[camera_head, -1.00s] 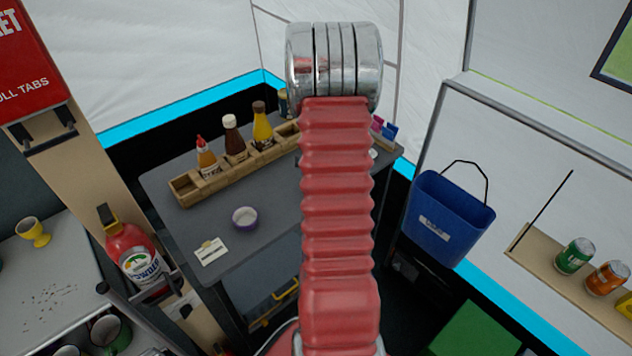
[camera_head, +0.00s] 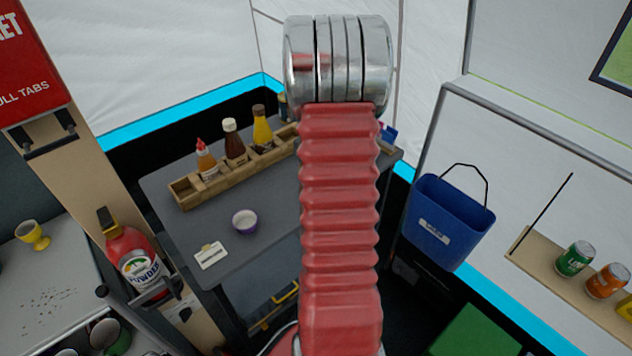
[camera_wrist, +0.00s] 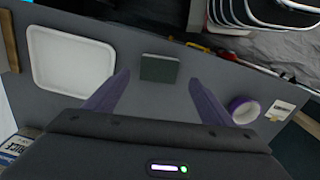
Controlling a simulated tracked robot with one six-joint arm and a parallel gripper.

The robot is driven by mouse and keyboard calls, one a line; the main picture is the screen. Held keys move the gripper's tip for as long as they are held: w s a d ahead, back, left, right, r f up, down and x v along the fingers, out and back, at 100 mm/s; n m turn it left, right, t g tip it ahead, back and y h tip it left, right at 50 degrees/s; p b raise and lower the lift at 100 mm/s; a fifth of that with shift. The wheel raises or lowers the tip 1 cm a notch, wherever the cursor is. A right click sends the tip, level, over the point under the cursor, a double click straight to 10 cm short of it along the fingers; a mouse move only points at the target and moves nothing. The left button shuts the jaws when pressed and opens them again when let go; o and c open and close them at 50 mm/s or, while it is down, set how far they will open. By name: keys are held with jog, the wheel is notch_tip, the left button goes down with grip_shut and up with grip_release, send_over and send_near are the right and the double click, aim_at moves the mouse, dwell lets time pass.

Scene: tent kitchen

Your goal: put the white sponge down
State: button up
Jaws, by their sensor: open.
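In the wrist view my gripper (camera_wrist: 158,79) is open, with its two dark purple fingers spread apart and nothing clamped between them. A small block with a dark grey-green face (camera_wrist: 159,69) sits on the grey tabletop (camera_wrist: 135,45), in the picture between the fingertips and just past them. It looks like the sponge, but no clear white face shows. Its height gap to the fingers cannot be told. In the head view my arm hides the gripper and the block.
A white tray (camera_wrist: 70,62) lies left of the block. A purple-rimmed white bowl (camera_head: 245,222) and a white card (camera_head: 211,256) lie on the table. Sauce bottles (camera_head: 234,140) stand in a wooden rack (camera_head: 190,190). A blue bin (camera_head: 445,225) hangs at right.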

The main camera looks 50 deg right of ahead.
notch_tip(320, 180, up, 8)
dwell(0.4)
jog(key=shift+r, duration=0.1)
dwell(0.5)
jog(key=w+a+r+t, duration=0.1)
jog(key=a+r, duration=0.2)
jog(key=a, duration=0.4)
jog(key=w+a+r+h, duration=0.1)
jog(key=a+r, duration=0.3)
jog(key=a, duration=0.3)
jog(key=w+a+r+t, duration=0.1)
jog(key=a+r, duration=0.2)
jog(key=a, duration=0.4)
jog(key=s+a+t, duration=0.1)
jog(key=s+a, duration=0.2)
jog(key=a, duration=0.4)
jog(key=s+a+r+t, duration=0.1)
jog(key=s+a, duration=0.2)
jog(key=a, duration=0.4)
jog(key=s+a+r+n+t+y, duration=0.1)
jog(key=s+a, duration=0.3)
jog(key=a, duration=0.3)
jog(key=shift+t, duration=0.3)
